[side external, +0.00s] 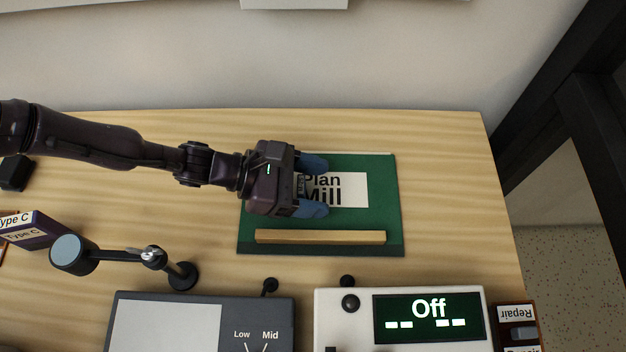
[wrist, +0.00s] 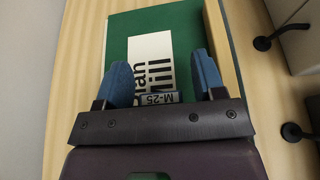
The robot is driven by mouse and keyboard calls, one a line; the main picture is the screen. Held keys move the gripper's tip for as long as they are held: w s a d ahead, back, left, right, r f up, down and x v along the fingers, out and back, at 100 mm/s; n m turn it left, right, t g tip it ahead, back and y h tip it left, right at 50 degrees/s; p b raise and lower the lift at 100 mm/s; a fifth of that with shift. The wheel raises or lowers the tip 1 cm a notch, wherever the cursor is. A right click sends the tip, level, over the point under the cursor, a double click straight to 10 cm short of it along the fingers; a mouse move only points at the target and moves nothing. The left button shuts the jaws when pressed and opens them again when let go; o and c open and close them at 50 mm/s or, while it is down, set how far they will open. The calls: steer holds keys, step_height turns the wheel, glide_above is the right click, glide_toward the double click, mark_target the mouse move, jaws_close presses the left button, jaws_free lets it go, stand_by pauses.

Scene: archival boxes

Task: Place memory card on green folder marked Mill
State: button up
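The green folder (side external: 385,215) lies flat on the wooden desk, with a white label (side external: 352,190) that reads "Plan Mill". It also fills much of the wrist view (wrist: 118,45). The memory card, a small grey piece marked M-25 (wrist: 160,98), shows between the finger bases in the wrist view, over the lower edge of the label. Whether it rests on the folder I cannot tell. My gripper (side external: 325,187) is low over the folder's left half, its two blue fingers spread apart. In the wrist view the fingers (wrist: 162,62) show gaps either side of the card.
A wooden bar (side external: 320,237) lies along the folder's near edge. A white device reading "Off" (side external: 428,308) and a grey Low/Mid device (side external: 225,325) stand in front. A jointed lamp-like stand (side external: 150,257) and a Type C box (side external: 38,232) are at left.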

steer(key=shift+r, duration=0.25)
steer(key=v, duration=1.2)
steer(key=shift+a+f, duration=0.1)
steer(key=s+a+r+m+y, duration=0.25)
steer(key=a+r+m, duration=0.35)
steer(key=a+r, duration=0.3)
steer(key=s+a+r+m+y, duration=0.1)
steer(key=a+r+m+y, duration=0.2)
steer(key=a+r+m, duration=0.6)
steer(key=s+a+r+m+t+y, duration=0.1)
steer(key=s+a+r+t+y, duration=0.1)
steer(key=a, duration=0.4)
steer(key=s+a+r+m+t+y, duration=0.1)
steer(key=s+a+r+y, duration=0.2)
steer(key=s+a, duration=0.3)
steer(key=s+a+r+m+t+y, duration=0.1)
steer(key=s+a+r+t+y, duration=0.1)
steer(key=s+a+r+y, duration=0.1)
steer(key=s+a+r, duration=0.1)
steer(key=s+a, duration=0.1)
steer(key=a, duration=0.1)
steer(key=shift+a+r+t, duration=0.25)
steer(key=shift+a+t, duration=0.05)
steer(key=shift+a, duration=0.05)
